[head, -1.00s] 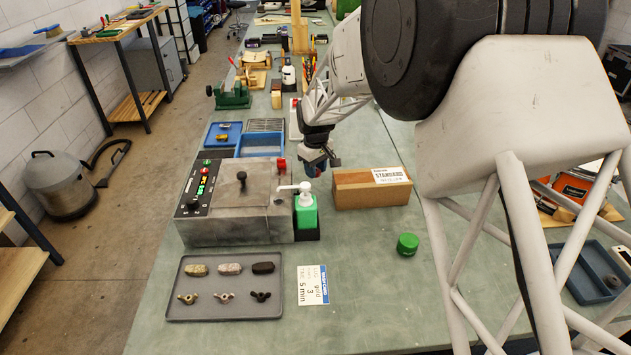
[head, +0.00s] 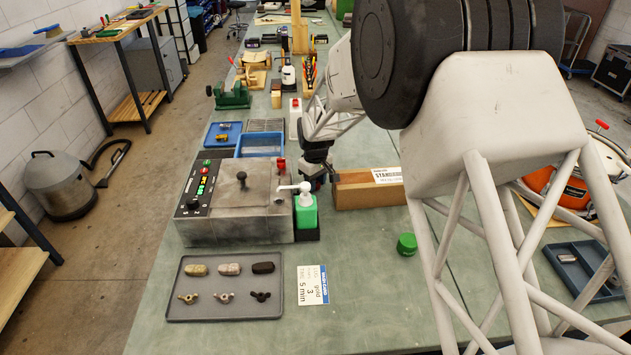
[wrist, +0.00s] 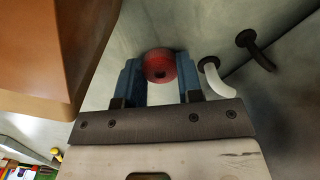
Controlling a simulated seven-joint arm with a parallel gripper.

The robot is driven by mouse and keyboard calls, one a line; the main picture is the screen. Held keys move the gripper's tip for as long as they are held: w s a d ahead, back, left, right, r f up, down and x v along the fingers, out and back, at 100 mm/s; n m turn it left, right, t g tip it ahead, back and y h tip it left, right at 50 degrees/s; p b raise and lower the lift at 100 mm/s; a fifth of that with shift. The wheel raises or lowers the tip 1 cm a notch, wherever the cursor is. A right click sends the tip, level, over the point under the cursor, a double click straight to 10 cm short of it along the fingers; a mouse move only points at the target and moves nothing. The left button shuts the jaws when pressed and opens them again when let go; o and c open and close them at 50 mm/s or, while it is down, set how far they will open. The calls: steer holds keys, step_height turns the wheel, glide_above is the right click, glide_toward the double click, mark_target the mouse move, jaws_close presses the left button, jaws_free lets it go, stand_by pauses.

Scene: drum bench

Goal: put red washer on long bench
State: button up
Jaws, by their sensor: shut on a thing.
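The red washer (wrist: 160,66) is a thick red ring with a dark central hole. In the wrist view it sits between the blue fingers of my gripper (wrist: 160,84), which are shut on it. In the head view my gripper (head: 315,178) is low between the grey control machine and the cardboard box, partly hidden behind the green pump bottle. The washer cannot be made out clearly there. The long bench (head: 365,285) has a grey-green top and runs away from me under these things. I cannot tell whether the washer touches it.
The cardboard box (head: 369,190) stands close right of my gripper. The control machine (head: 222,228) and green bottle (head: 306,212) are on its left. A green lid (head: 407,244) and a grey tray (head: 224,311) of small parts lie nearer. Bare bench shows around the lid.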

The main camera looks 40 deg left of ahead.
steer(key=o, duration=0.9)
step_height(320, 180, up, 12)
steer(key=shift+r, duration=0.1)
stand_by(0.3)
stand_by(0.7)
steer(key=shift+d, duration=0.1)
